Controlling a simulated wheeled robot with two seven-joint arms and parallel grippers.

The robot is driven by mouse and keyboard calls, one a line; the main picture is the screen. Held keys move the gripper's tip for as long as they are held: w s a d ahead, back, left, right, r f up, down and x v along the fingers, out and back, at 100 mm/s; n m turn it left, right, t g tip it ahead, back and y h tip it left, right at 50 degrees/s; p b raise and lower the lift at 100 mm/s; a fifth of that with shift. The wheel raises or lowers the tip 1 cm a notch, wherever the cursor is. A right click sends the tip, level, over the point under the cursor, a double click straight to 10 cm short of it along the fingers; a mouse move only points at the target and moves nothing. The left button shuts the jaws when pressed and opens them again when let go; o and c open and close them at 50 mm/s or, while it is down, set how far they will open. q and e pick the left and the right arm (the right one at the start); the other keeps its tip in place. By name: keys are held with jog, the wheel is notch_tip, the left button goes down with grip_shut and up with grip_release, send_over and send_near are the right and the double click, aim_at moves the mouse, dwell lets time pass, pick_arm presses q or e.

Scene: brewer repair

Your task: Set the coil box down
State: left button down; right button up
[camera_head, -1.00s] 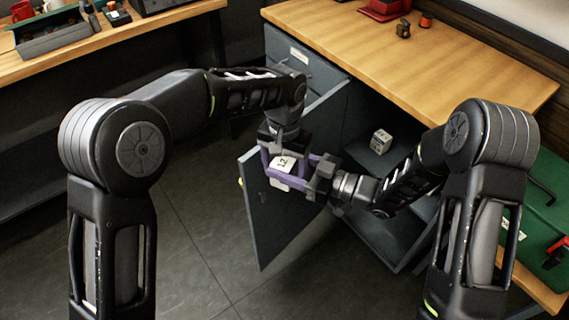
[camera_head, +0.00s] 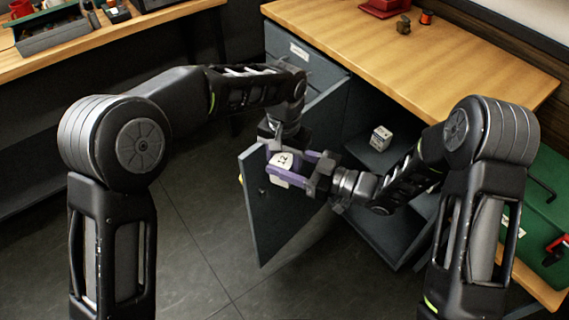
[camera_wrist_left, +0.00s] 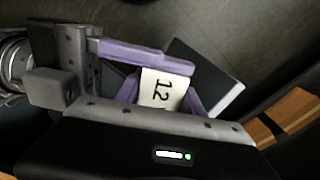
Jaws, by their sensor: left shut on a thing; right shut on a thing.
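The coil box, a small white box marked 12 (camera_head: 283,165), is held in the air in front of the open cabinet. My right gripper (camera_head: 294,169), with purple fingers, reaches it from the right and is shut on it. My left gripper (camera_head: 277,148) comes down from above and is also shut on the box; its fingertips are partly hidden. In the left wrist view the box (camera_wrist_left: 163,88) sits between my left gripper's purple fingers (camera_wrist_left: 164,98), with a finger of my right gripper crossing from the left.
The grey cabinet door (camera_head: 285,205) stands open close to both grippers. Another small white box (camera_head: 380,138) sits on a shelf inside the cabinet. The wooden worktop (camera_head: 430,75) above is mostly clear.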

jog(key=o, duration=1.7)
jog(key=shift+c, duration=0.2)
jog(key=v, duration=1.2)
jog(key=shift+a, duration=0.1)
